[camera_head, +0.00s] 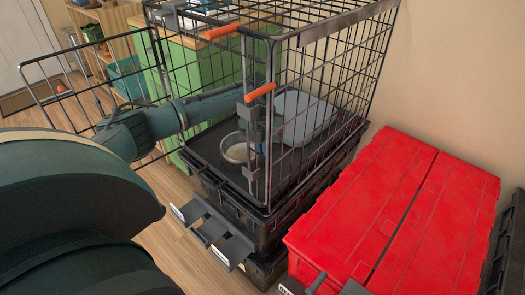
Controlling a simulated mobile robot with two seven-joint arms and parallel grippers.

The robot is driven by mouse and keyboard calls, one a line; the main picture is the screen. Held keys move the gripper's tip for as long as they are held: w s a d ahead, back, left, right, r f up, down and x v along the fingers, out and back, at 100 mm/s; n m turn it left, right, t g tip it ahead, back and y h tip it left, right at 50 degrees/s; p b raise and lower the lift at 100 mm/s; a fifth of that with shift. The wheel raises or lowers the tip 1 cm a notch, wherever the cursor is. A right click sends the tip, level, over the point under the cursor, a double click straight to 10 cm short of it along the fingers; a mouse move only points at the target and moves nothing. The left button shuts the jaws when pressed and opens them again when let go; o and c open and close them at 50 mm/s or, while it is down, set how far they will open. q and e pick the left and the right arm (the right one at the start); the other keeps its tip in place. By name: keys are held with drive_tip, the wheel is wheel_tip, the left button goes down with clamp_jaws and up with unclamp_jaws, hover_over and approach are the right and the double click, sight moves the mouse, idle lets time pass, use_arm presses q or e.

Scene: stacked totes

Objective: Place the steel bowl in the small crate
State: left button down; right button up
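The steel bowl (238,152) stands upright on the dark floor of the wire crate (340,60), near its front side. The crate's wire door (95,82) hangs open to the left. My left arm reaches in from the left through the doorway. My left gripper (258,128) is just above and right of the bowl, partly hidden behind crate bars and an orange-handled latch. I cannot tell whether its fingers touch the bowl or are open or shut. My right gripper is not in view.
A pale grey-blue tray or pad (306,116) lies in the crate's back right. The crate stands on stacked black totes (262,228). A red-lidded tote (385,215) stands at right. A green cabinet (205,80) is behind.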

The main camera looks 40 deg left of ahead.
use_arm(q)
drive_tip(key=c, duration=2)
unclamp_jaws()
drive_tip(key=shift+c, duration=0.2)
drive_tip(key=o, duration=0.4)
drive_tip(key=shift+o, duration=0.2)
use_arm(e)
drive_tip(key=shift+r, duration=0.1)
